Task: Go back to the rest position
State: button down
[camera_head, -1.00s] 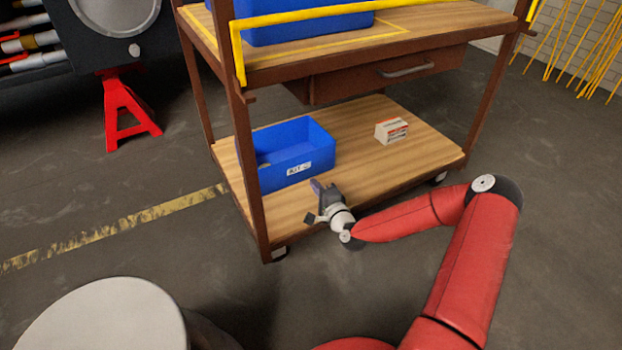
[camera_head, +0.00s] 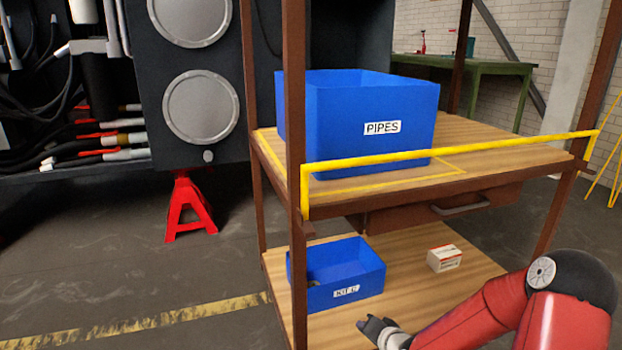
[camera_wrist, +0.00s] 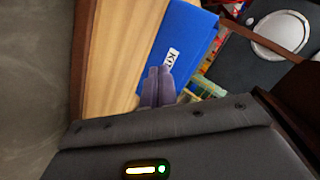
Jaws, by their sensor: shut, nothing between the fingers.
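My gripper (camera_head: 376,325) is at the bottom of the head view, by the lower shelf of the brown cart. In the wrist view its two fingers (camera_wrist: 158,86) are together with nothing between them. The blue kit bin (camera_head: 345,276) stands on the lower shelf, up and left of my gripper in the head view. The bin (camera_wrist: 186,40) also shows beyond the fingertips in the wrist view, with its white label. I cannot tell the exact gap between fingers and bin. My red arm reaches in from the lower right.
The cart's lower shelf (camera_head: 415,290) also holds a small white and red box (camera_head: 444,258). A blue PIPES bin (camera_head: 372,112) stands on the upper shelf behind a yellow rail (camera_head: 450,154). A red jack stand (camera_head: 188,208) is at left on open floor.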

jog(key=s+d+r+n+g+h+p, duration=0.25)
jog(key=s+r, duration=0.35)
jog(key=r, duration=0.6)
jog(key=s+d+r+n+g+h+p, duration=0.15)
jog(key=s+r+h, duration=0.35)
jog(key=r, duration=0.6)
jog(key=s+a+r+n+y+p, duration=0.1)
jog(key=s+r+p, duration=0.1)
jog(key=s+r, duration=0.4)
jog(key=s+a+r+n+g+y+p, duration=0.1)
jog(key=s+r, duration=0.5)
jog(key=s, duration=0.7)
jog(key=shift+s+a+p, duration=0.4)
jog(key=shift+a+p, duration=0.15)
jog(key=shift+p, duration=0.05)
jog(key=shift+r, duration=0.1)
